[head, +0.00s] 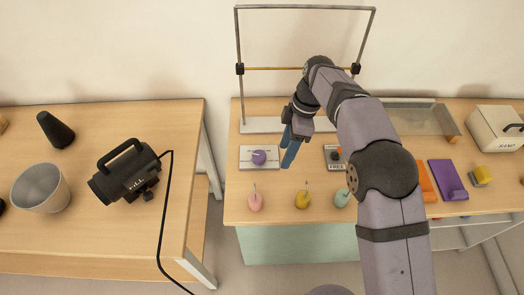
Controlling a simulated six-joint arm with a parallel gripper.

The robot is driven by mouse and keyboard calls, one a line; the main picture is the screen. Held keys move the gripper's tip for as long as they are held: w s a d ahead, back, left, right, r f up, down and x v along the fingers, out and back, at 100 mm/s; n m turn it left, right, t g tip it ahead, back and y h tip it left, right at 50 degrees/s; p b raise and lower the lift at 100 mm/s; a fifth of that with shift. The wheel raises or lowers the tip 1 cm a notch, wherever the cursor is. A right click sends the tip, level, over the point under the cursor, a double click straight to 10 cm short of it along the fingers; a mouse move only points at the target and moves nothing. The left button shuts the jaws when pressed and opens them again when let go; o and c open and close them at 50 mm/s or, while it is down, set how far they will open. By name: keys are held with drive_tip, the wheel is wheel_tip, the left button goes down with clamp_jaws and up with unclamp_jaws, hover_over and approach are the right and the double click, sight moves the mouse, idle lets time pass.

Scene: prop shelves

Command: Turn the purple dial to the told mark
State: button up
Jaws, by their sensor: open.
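The purple dial (259,157) sits on a pale plate (246,164) at the left end of the right-hand table. Marks on the plate are too small to read. My gripper (289,156) hangs just to the right of the dial, its blue fingers pointing down. It is open and apart from the dial, with nothing visible between the fingers. The exact gap between the fingertips is hard to see from this side.
Pink (255,201), yellow (303,200) and mint (342,198) pear-like props stand along the front edge. A second plate with a dark knob (334,155) is right of my gripper. A metal frame (238,68) rises behind. A black lamp (127,173) stands on the left table.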

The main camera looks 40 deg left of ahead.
sight(260, 155)
drive_tip(key=a, duration=0.1)
drive_tip(key=a+y, duration=0.1)
drive_tip(key=a, duration=0.1)
drive_tip(key=a+y, duration=0.1)
drive_tip(key=a, duration=0.1)
drive_tip(key=shift+s+a+r+n, duration=0.1)
drive_tip(key=shift+s+r+n, duration=0.15)
drive_tip(key=shift+r+n, duration=0.1)
drive_tip(key=shift+f, duration=0.1)
drive_tip(key=shift+p+x, duration=1.15)
drive_tip(key=shift+x, duration=2.4)
drive_tip(key=shift+s+a, duration=0.1)
drive_tip(key=c, duration=1.1)
drive_tip(key=shift+o, duration=0.2)
